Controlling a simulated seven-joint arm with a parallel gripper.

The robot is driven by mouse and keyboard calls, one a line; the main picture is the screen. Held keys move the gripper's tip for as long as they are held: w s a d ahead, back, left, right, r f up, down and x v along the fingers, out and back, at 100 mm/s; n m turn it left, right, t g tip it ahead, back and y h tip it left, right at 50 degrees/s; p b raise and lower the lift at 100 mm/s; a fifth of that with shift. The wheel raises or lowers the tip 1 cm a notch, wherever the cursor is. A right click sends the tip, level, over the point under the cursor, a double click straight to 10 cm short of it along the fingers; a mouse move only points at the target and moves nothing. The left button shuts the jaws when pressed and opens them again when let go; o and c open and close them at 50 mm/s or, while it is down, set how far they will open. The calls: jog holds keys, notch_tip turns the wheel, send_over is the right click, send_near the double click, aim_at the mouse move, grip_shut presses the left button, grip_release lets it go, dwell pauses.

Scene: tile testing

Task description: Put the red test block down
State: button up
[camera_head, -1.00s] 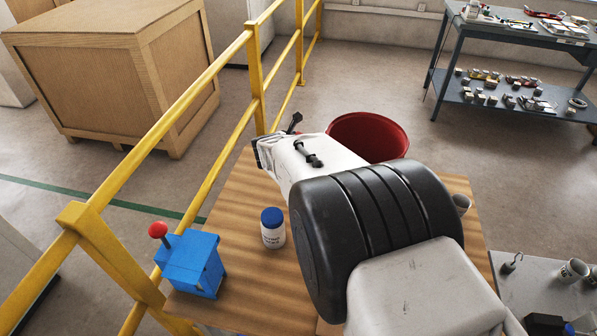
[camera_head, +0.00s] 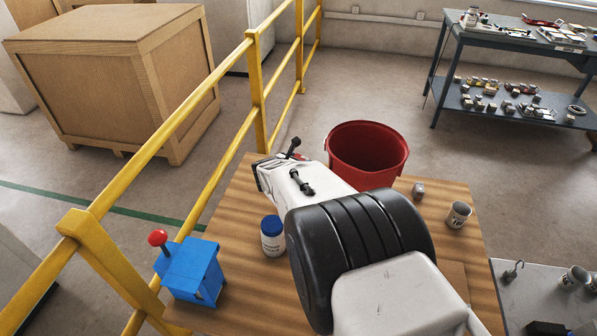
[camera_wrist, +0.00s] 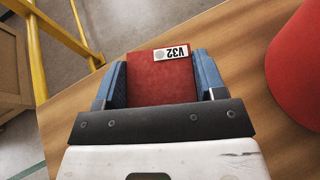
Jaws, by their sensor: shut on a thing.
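The red test block (camera_wrist: 150,88), with a white label reading V32, is between the two blue-padded fingers of my gripper (camera_wrist: 160,68) in the wrist view. My gripper is shut on it. The wooden table top (camera_wrist: 75,115) shows around the block in that view. I cannot tell whether the block touches the table or hangs above it.
A red bucket (camera_head: 366,160) stands at the table's far side. A blue-lidded jar (camera_head: 272,238) and a blue box with a red knob (camera_head: 190,270) stand left. A yellow railing (camera_head: 180,118) runs along the left.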

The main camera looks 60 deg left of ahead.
jog(key=shift+f, duration=0.35)
jog(key=shift+f, duration=0.1)
jog(key=shift+f, duration=1.8)
jog(key=shift+f, duration=0.1)
jog(key=o, duration=1.2)
jog(key=shift+c, duration=0.2)
jog(key=shift+s+d+r, duration=0.2)
jog(key=shift+s+r, duration=0.15)
jog(key=shift+s, duration=0.25)
jog(key=shift+v, duration=5.3)
jog(key=shift+d, duration=0.1)
